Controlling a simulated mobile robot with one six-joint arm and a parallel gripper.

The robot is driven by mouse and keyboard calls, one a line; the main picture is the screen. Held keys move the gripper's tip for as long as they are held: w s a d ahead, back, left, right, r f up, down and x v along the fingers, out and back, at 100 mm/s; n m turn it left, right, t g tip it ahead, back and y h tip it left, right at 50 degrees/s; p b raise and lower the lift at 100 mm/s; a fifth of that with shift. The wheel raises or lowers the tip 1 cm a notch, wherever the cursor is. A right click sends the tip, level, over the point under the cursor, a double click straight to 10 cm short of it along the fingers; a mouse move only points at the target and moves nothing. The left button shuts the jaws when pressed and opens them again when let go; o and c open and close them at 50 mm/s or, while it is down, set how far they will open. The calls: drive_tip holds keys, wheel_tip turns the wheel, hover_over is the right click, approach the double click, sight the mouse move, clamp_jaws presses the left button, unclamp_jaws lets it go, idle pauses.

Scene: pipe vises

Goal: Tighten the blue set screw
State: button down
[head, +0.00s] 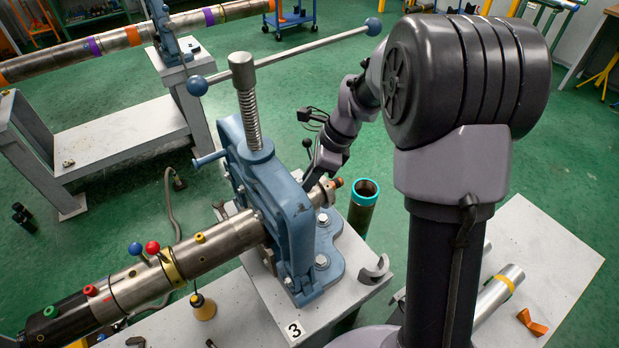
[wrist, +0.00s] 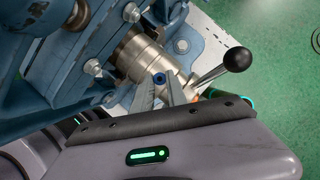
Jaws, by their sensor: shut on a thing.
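The blue set screw (wrist: 159,78) shows in the wrist view as a small blue round head with a dark centre. It sits on the side of a steel collar (wrist: 176,72) on the pipe, just beyond the blue vise. My gripper (wrist: 160,88) is shut on it, with one grey finger on each side. In the head view my gripper (head: 318,172) reaches down to the pipe end at the right of the blue vise (head: 285,200). The screw cannot be made out there, hidden behind the vise and my gripper.
A lever with a black ball knob (wrist: 237,59) sticks out close to my right finger. The vise's long handle (head: 300,46) crosses above. A dark pipe with a cyan rim (head: 364,188) stands behind. Blue and red ball knobs (head: 135,248) top the pipe at left.

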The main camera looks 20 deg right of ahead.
drive_tip(key=shift+m+t, duration=0.3)
drive_tip(key=shift+m, duration=0.6)
drive_tip(key=c, duration=1.3)
unclamp_jaws()
drive_tip(key=shift+s, duration=0.1)
drive_tip(key=shift+r, duration=0.15)
drive_tip(key=p+v, duration=0.6)
drive_tip(key=v, duration=1.1)
drive_tip(key=shift+a+r, duration=0.15)
drive_tip(key=shift+a, duration=0.05)
